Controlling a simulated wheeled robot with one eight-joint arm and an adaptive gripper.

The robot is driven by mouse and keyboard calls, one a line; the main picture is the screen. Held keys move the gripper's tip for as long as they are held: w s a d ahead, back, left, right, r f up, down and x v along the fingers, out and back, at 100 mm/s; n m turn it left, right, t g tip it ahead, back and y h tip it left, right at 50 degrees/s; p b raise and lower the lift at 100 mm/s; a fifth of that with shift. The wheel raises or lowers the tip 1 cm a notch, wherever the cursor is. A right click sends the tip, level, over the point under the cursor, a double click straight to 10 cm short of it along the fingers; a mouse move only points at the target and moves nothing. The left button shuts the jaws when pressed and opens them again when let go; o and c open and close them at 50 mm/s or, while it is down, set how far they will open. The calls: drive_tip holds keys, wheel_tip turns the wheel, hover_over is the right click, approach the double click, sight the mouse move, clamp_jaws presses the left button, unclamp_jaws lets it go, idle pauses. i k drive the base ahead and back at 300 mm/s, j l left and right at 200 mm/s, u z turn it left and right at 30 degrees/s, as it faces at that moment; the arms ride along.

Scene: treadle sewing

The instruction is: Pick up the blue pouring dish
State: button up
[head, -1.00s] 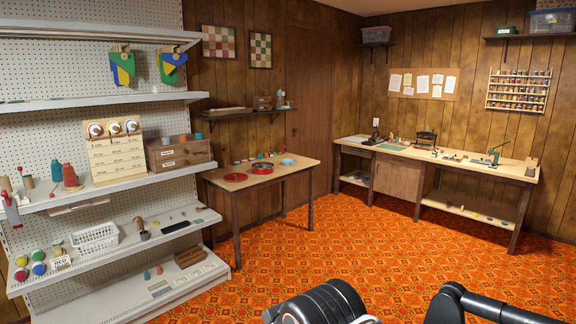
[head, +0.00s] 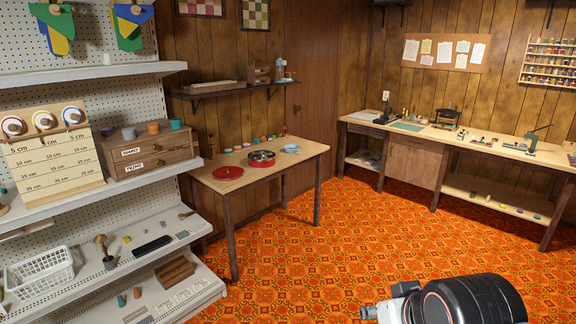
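A light-blue dish (head: 291,149) sits on the small wooden table (head: 210,179), near its right back part. It is small in the head view, so a pouring lip cannot be made out. Just left of it on the same table is a red round tin (head: 262,159) with a silvery inside. A flat red round lid (head: 228,173) lies nearer the table's left front. Part of my arm shows at the bottom right, well short of the table. My gripper is not in view.
Shelves with a white basket (head: 40,274) and a drawer box (head: 150,155) stand along the left. A long workbench (head: 470,145) runs along the back right wall. Patterned orange floor (head: 330,245) is clear in front of the small table. A wall shelf (head: 228,90) hangs above that table.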

sight(290, 151)
drive_tip(key=i+l+z, duration=0.15)
drive_tip(key=i+z, duration=0.15)
drive_tip(key=i, duration=0.4)
drive_tip(key=i+z, duration=0.35)
drive_tip(key=i, duration=0.35)
drive_tip(key=i+j+z, duration=0.15)
drive_tip(key=i+z, duration=0.15)
drive_tip(key=i, duration=0.35)
drive_tip(key=i+u, duration=0.4)
drive_tip(key=i+l+u, duration=0.15)
drive_tip(key=i+u, duration=0.25)
drive_tip(key=i+l+u, duration=0.95)
drive_tip(key=i, duration=0.15)
drive_tip(key=i+j, duration=0.05)
drive_tip(key=j, duration=0.05)
